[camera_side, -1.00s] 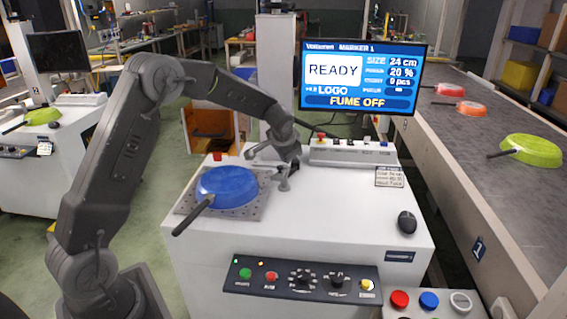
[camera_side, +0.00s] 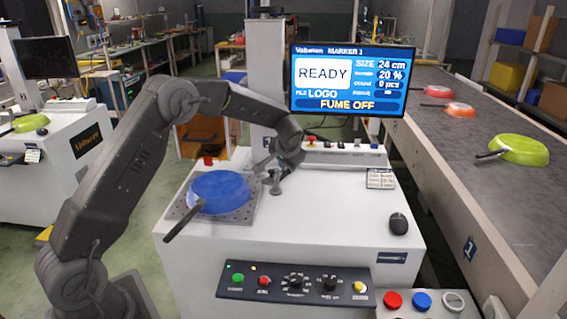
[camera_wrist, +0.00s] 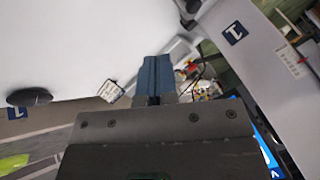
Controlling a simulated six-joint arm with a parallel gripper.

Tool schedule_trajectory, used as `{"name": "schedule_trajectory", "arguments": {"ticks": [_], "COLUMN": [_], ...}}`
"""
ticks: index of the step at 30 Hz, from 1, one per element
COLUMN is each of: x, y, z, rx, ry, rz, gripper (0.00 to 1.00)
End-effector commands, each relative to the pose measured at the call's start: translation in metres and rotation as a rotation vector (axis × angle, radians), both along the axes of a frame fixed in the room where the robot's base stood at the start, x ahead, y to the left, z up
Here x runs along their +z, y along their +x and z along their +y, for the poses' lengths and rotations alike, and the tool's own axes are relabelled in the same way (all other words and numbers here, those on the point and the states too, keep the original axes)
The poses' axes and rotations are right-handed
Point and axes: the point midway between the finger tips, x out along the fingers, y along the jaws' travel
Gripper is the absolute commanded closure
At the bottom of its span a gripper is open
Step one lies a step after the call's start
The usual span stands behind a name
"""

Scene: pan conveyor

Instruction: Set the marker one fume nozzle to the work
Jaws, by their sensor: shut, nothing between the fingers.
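The fume nozzle seems to be the small grey piece (camera_side: 275,180) on the white marker table (camera_side: 330,225), just right of the pan plate. My gripper (camera_side: 284,174) is shut and empty, low over the table close beside this piece. I cannot tell whether they touch. In the wrist view my closed blue-grey fingers (camera_wrist: 155,72) point over the white surface with nothing between them. A blue pan (camera_side: 218,190) lies on the perforated plate (camera_side: 240,215), its dark handle toward the front left. The screen (camera_side: 348,80) reads MARKER 1, READY and FUME OFF.
A panel of buttons and knobs (camera_side: 295,283) is on the table's front. The conveyor (camera_side: 465,165) carries a green pan (camera_side: 522,149) and orange ones. The table's right half is mostly clear.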

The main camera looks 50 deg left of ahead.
Motion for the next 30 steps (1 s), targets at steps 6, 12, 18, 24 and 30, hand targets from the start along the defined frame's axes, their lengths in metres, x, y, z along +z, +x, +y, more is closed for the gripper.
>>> {"name": "schedule_trajectory", "arguments": {"ticks": [6, 12, 18, 24, 30], "x": [-0.041, -0.063, -0.067, -0.068, -0.068], "y": [0.014, 0.022, 0.021, 0.02, 0.02], "z": [0.022, 0.045, 0.066, 0.072, 0.072], "rx": [0.001, 0.004, -0.001, -0.003, -0.003], "ry": [-0.001, 0.0, -0.003, -0.002, -0.002], "rz": [0.003, -0.002, -0.002, -0.002, -0.002], "gripper": [1.0, 1.0, 1.0, 1.0, 1.0]}}
